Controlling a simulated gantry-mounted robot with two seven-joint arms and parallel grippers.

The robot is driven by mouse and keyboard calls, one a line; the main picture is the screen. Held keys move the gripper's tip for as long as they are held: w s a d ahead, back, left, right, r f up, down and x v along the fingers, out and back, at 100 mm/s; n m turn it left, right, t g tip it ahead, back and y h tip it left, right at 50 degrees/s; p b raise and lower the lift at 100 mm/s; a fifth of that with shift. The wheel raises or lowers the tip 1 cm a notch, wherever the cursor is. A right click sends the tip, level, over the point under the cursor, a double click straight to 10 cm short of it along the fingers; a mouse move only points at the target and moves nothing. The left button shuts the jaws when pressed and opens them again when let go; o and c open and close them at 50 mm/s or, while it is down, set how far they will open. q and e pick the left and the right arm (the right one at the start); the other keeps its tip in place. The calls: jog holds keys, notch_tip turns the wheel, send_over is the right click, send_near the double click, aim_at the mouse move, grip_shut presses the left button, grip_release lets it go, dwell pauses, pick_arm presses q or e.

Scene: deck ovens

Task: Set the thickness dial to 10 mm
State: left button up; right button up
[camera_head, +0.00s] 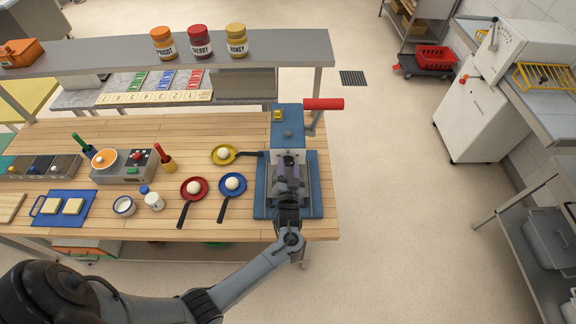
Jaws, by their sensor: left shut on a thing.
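A blue and grey machine (289,130) with a red-handled crank stands at the right end of the wooden table. My left gripper (289,170) reaches over the blue base and is at the machine's front face, its fingers pointing away from me. It is shut on a small part there, which appears to be the thickness dial. The fingers hide the dial, so its marks and setting cannot be read. My right gripper is not in view.
The red crank handle (323,104) sticks out right of the machine. Left of it are a yellow pan (222,154), a red pan (186,188) and a blue pan (233,186), each with a white ball. A shelf with jars (200,44) runs behind.

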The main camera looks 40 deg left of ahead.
pick_arm(q)
jog(key=shift+f+m, duration=0.1)
jog(key=shift+m, duration=0.5)
jog(key=o, duration=1.1)
jog(key=shift+c, duration=0.2)
jog(key=b+v, duration=0.1)
jog(key=v, duration=0.9)
jog(key=shift+s+d+b, duration=0.25)
jog(key=shift+s+b, duration=0.05)
